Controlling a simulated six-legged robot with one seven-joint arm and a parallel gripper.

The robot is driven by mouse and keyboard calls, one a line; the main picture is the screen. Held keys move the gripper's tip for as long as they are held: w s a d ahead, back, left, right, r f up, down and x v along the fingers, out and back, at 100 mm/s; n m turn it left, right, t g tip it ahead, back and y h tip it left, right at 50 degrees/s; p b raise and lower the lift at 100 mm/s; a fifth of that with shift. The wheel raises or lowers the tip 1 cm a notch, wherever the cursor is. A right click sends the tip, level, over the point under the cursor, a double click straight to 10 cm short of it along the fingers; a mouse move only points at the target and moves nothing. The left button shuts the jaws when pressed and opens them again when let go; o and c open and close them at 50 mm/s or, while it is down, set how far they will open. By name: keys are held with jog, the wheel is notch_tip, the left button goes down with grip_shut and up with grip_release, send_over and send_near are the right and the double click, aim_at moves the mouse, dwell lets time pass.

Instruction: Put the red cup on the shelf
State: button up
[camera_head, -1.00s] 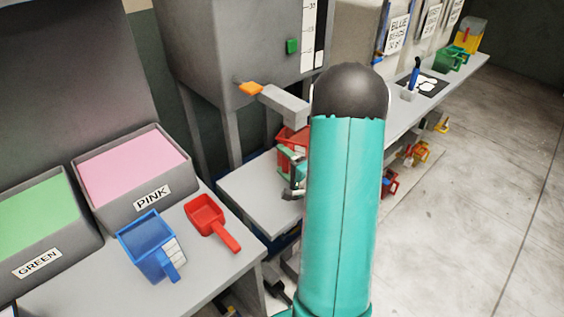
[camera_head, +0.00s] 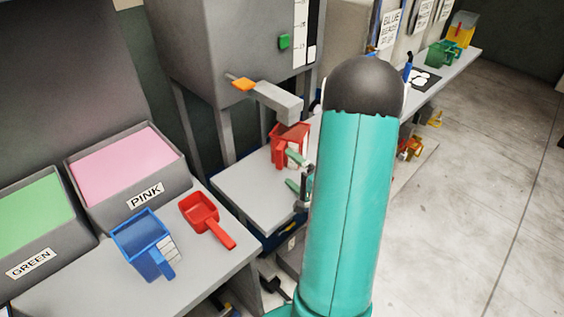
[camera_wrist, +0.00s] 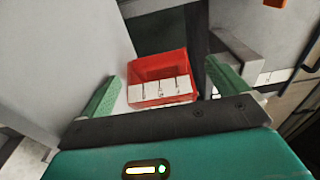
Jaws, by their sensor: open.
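The red cup (camera_head: 285,150) stands upright on the grey press table, under the press spout. It has a white marked label on one side. In the wrist view the red cup (camera_wrist: 160,68) sits ahead, between the lines of my two green fingers. My gripper (camera_head: 296,172) is open and empty, just in front of the cup on the near side; the wrist view also shows my gripper (camera_wrist: 162,72). I cannot tell whether a finger touches the cup. A low shelf (camera_head: 422,155) shows partly behind my arm, under the far bench.
The press spout (camera_head: 275,100) with an orange lever (camera_head: 240,84) hangs close above the cup. A blue cup (camera_head: 143,245) and a red scoop (camera_head: 203,214) lie on the near table, beside pink and green bins. Several cups are on the low shelf. The floor at right is clear.

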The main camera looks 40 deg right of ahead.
jog(key=s, duration=0.5)
jog(key=shift+s+a, duration=0.1)
jog(key=shift+a, duration=0.05)
jog(key=w+a+r+n+g+h, duration=0.3)
jog(key=w+a+r+n+g, duration=0.3)
jog(key=w+r+n, duration=0.35)
jog(key=s+a+r+n+g+y, duration=0.1)
jog(key=s+a+r+n+g, duration=0.1)
jog(key=a, duration=0.5)
jog(key=s+a+r+n+g+y, duration=0.1)
jog(key=s+a+r+n+g, duration=0.1)
jog(key=s+a, duration=0.5)
jog(key=s+a+r+n+g+y, duration=0.2)
jog(key=s+a+r+n, duration=0.2)
jog(key=a, duration=0.5)
jog(key=shift+s+a+n, duration=0.2)
jog(key=shift+s+n, duration=0.35)
jog(key=shift+s, duration=0.05)
